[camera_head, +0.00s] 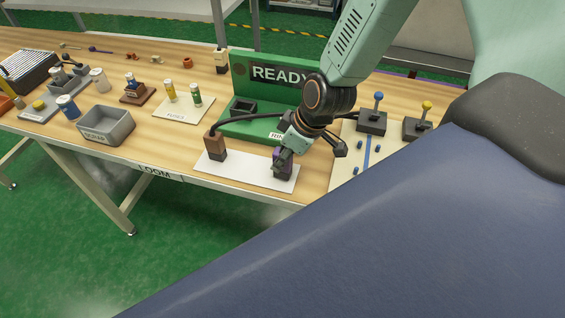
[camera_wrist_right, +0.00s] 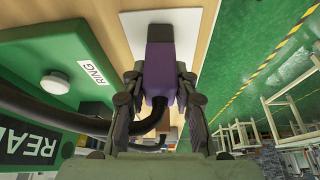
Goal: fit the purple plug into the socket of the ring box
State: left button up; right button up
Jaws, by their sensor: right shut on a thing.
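The purple plug (camera_head: 289,169) is between the fingers of my right gripper (camera_head: 281,163), over the right end of a white mat. The wrist view shows the plug (camera_wrist_right: 158,72) with a finger on each side and a dark end piece. I cannot tell whether it touches the mat. The green ring box (camera_head: 240,80) stands behind it, with a READY panel and a RING label. A dark square fitting (camera_head: 243,106) on its base may be the socket; its inside is not clear. The wrist view shows the box's RING label (camera_wrist_right: 92,72) and a white round button (camera_wrist_right: 55,83). My left gripper is not in view.
A brown and black block (camera_head: 215,148) stands on the white mat (camera_head: 240,173), with a black cable (camera_head: 250,118) running right toward my gripper. Right of the box is a panel (camera_head: 350,165) with blue and yellow levers. A grey bin (camera_head: 106,125) stands left.

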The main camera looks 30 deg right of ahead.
grip_shut()
jog(key=shift+r, duration=0.15)
jog(key=shift+r+p, duration=0.3)
jog(key=shift+p, duration=0.1)
notch_tip(320, 180, up, 9)
jog(key=p, duration=0.8)
jog(key=shift+r, duration=0.15)
